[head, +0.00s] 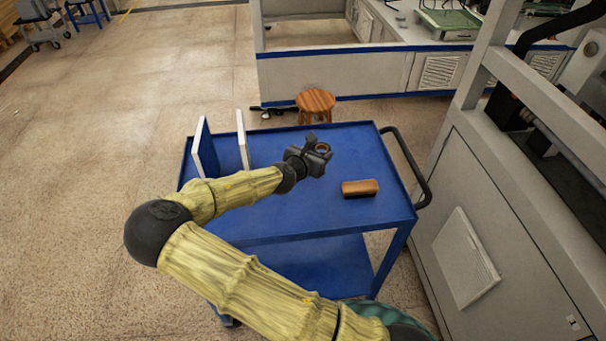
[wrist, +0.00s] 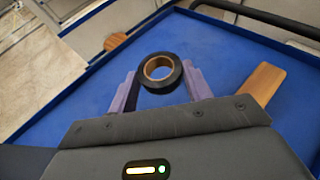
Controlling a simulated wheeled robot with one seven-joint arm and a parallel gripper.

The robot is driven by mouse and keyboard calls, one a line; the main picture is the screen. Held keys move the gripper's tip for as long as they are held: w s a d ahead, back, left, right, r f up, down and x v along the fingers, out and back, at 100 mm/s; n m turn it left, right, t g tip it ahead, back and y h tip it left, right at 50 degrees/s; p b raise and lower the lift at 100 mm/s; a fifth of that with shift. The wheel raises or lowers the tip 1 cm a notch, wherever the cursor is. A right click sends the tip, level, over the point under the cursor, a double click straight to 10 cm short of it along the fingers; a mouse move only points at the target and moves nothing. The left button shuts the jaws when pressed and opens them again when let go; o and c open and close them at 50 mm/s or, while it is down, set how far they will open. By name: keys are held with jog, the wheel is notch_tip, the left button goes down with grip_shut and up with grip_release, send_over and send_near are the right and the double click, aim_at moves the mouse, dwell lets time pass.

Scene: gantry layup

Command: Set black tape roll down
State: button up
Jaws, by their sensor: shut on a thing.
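The black tape roll (wrist: 160,73) has a tan core and sits between the two purple fingers of my gripper (wrist: 160,88) in the wrist view. My gripper is shut on it. In the head view my gripper (head: 322,148) is over the blue cart top (head: 285,205), toward its far side, and the roll (head: 323,147) shows only as a small ring at the fingertips. I cannot tell whether the roll touches the cart top.
A brown wooden block (head: 360,188) lies on the cart's right side; it also shows in the wrist view (wrist: 262,84). A wooden stool (head: 315,101) is behind the cart. The cart's near middle is clear.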

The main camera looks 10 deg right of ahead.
notch_tip(320, 180, down, 4)
jog(key=shift+f, duration=0.25)
jog(key=shift+f, duration=1.9)
jog(key=shift+f, duration=0.15)
jog(key=o, duration=1)
jog(key=shift+c, duration=0.2)
